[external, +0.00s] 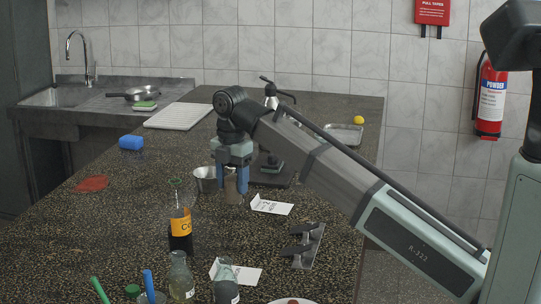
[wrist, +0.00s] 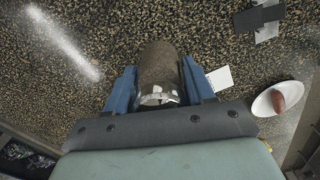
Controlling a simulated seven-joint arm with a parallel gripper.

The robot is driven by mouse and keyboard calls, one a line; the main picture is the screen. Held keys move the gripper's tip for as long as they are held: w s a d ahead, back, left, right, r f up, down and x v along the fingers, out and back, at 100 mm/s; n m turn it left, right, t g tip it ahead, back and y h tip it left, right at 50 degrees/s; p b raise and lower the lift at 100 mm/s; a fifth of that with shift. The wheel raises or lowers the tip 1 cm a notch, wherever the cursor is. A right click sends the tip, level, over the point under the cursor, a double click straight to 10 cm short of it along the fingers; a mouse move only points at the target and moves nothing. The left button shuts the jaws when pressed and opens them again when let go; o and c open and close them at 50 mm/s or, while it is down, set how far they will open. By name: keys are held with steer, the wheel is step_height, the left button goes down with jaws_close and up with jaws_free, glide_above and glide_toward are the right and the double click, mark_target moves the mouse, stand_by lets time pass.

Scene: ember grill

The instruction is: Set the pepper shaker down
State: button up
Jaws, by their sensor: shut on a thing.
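My gripper (external: 233,186) is over the speckled countertop in the external view, pointing down, with its blue fingers shut on the pepper shaker (external: 232,194). In the wrist view the shaker (wrist: 158,68) is a brownish cylinder with a shiny metal end, held between the two blue fingers. It looks roughly upright, with its lower end at or close to the countertop (external: 130,225); I cannot tell whether it touches. The fingers partly hide the shaker.
A white card (external: 271,205) lies to the right. A dark bottle with a yellow label (external: 180,227) stands in front on the left. A dark metal bracket (external: 303,246) lies front right. A blue object (external: 131,142) lies far left.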

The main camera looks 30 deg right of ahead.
steer(key=w+d+m, duration=0.3)
steer(key=d+m, duration=0.1)
steer(key=d, duration=3.2)
steer(key=shift+s+a+f+n, duration=0.1)
steer(key=shift+f+n, duration=0.8)
steer(key=shift+f, duration=0.75)
steer(key=shift+s+d+f+n, duration=0.1)
steer(key=shift+f+n, duration=0.8)
steer(key=shift+f, duration=0.7)
steer(key=shift+s+a+f+n, duration=0.1)
steer(key=shift+f+n, duration=0.8)
steer(key=shift+f, duration=0.75)
steer(key=shift+f, duration=0.1)
steer(key=o, duration=1.2)
step_height(320, 180, up, 12)
steer(key=shift+r, duration=0.15)
